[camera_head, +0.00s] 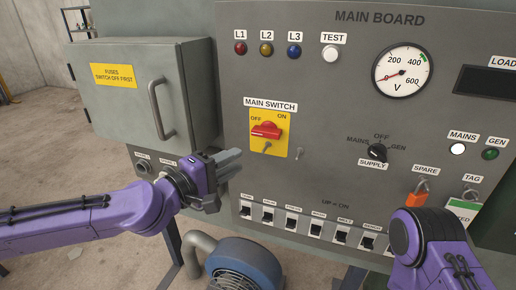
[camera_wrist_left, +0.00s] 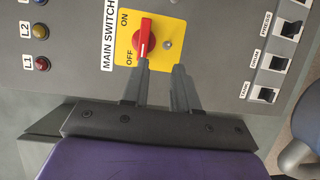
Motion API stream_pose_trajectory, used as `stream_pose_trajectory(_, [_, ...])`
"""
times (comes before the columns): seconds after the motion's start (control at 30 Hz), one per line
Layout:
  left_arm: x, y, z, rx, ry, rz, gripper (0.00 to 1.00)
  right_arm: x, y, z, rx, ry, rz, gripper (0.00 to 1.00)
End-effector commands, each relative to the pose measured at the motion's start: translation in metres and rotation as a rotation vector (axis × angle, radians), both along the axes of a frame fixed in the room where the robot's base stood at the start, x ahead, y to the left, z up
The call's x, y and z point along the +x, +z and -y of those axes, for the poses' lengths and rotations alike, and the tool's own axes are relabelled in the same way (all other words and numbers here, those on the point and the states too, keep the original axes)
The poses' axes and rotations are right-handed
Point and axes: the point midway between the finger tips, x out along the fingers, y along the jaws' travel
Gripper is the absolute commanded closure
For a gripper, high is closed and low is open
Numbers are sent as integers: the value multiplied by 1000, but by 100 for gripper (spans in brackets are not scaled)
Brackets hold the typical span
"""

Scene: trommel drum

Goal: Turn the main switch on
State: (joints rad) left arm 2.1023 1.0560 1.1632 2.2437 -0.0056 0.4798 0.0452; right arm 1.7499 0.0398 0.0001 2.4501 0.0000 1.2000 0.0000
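The main switch (camera_head: 266,130) is a red rotary handle on a yellow plate (camera_head: 281,148) marked OFF and ON. It lies roughly level in the head view, its marked end toward OFF. In the wrist view the switch (camera_wrist_left: 144,35) has a white line near the OFF side. My left gripper (camera_head: 232,158) is just left of and below the plate. Its two fingers show apart and empty in the wrist view (camera_wrist_left: 162,68), with one fingertip close to the handle's OFF end; contact cannot be told. My right arm shows at lower right, but its gripper is out of view.
A small metal stud (camera_head: 267,146) sits below the handle. A grey fuse box (camera_head: 140,110) with a protruding handle stands at left. A row of small switches (camera_head: 293,222) runs below. A blue motor (camera_head: 243,266) stands under the board. The supply selector (camera_head: 377,151) is at right.

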Motion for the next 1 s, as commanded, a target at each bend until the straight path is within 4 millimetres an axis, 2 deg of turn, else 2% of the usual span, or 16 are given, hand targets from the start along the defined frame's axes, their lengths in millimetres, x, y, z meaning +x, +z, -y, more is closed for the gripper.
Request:
stream_pose_trajectory(0.03, [1,13,-5,-15,4,28,71,0,-1,0,0,0,0,16])
stream_pose_trajectory(0.1, [4,23,-6,-23,3,46,71,0,0,0,0,0,0,16])
stream_pose_trajectory(0.27, [25,25,14,-21,0,45,71,0,5,0,0,0,0,16])
stream_pose_trajectory(0.5, [65,25,48,-23,2,44,71,0,18,0,0,0,0,16])
stream_pose_trajectory(0.6, [75,24,56,-22,2,44,71,0,21,0,0,0,0,16])
stream_pose_trajectory(0.93, [81,23,61,-22,3,46,71,0,21,0,0,0,0,16])
stream_pose_trajectory(0.97, [81,23,61,-22,3,46,75,0,21,0,0,0,0,16])
stream_pose_trajectory(1.0, [81,23,61,-22,3,46,88,0,21,0,0,0,0,16])
